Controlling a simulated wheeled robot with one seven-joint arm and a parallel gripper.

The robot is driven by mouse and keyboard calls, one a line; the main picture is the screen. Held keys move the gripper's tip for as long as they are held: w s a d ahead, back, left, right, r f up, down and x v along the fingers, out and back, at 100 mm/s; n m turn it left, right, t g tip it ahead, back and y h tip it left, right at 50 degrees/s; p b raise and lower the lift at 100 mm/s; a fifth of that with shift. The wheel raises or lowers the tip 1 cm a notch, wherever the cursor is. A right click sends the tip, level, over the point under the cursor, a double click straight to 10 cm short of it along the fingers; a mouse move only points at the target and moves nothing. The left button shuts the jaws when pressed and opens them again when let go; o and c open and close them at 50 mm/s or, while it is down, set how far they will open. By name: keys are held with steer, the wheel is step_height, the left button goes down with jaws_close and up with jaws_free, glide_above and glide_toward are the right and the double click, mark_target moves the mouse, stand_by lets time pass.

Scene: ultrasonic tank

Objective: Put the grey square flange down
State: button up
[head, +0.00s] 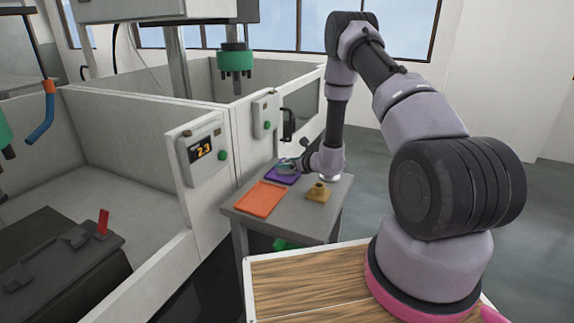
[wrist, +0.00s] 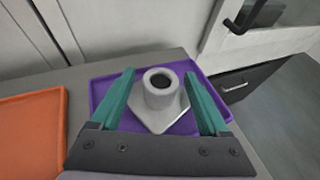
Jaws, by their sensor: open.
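The grey square flange (wrist: 160,100) rests on the purple tray (wrist: 187,66), with its hollow round neck pointing up. In the wrist view my gripper (wrist: 160,92) is open, with one teal finger on each side of the flange and a gap between each finger and the neck. In the head view my gripper (head: 290,164) is low over the purple tray (head: 284,180) on the small grey table. There the flange is small and partly hidden by the gripper.
An orange tray (head: 259,199) lies beside the purple one, and it also shows in the wrist view (wrist: 30,125). A tan flange (head: 318,191) stands on the grey table (head: 290,225) at right. White machine walls with a black door handle (head: 288,124) rise close behind the table.

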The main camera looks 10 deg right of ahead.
steer(key=v, duration=1.1)
steer(key=shift+s+d+r, duration=0.15)
steer(key=shift+s+d, duration=0.05)
steer(key=shift+s, duration=0.1)
steer(key=s+a+r+n+g+y, duration=0.2)
steer(key=s+a+r+n, duration=0.15)
steer(key=r, duration=0.45)
steer(key=s+a+r+n+g+y, duration=0.1)
steer(key=s+a+r+n+g, duration=0.3)
steer(key=r, duration=0.5)
steer(key=s+a+r+n+g+y, duration=0.1)
steer(key=s+a+r+n+y, duration=0.15)
steer(key=a+r+n, duration=0.4)
steer(key=s+d+r+n+t+h, duration=0.1)
steer(key=s+d+r+n+h, duration=0.4)
steer(key=s, duration=0.5)
steer(key=s+d+r+n+t+h, duration=0.1)
steer(key=s+d+r+n+h, duration=0.4)
steer(key=s+d+r, duration=0.4)
step_height(320, 180, up, 3)
steer(key=shift+s+f+n+t+h, duration=0.25)
steer(key=shift+s+n+t+h, duration=0.1)
steer(key=shift+s+n, duration=0.45)
steer(key=shift+s, duration=0.1)
